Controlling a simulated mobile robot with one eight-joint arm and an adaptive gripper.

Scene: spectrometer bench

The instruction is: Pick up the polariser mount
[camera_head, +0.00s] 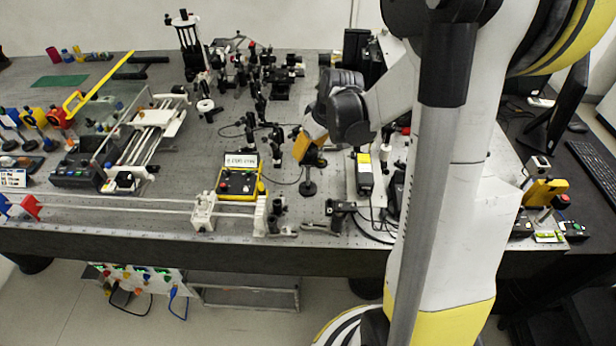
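My arm reaches in from the right, and its dark wrist (346,108) hangs over the middle of the bench. My gripper (311,151) is at its lower left end, small and partly hidden, beside a yellow-orange part. I cannot see its two fingers clearly enough to tell whether they are open or shut. Just below it a dark post mount (308,186) stands upright on a round base on the bench; this may be the polariser mount, but no label shows. Its top overlaps the gripper in the picture, so I cannot tell whether they touch.
A yellow meter (240,181) with a display stands left of the post. A yellow-topped box (364,172) stands close on its right. Dark optics (262,100) crowd behind. A white rail (130,203) runs along the front. Coloured mounts (34,118) stand far left.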

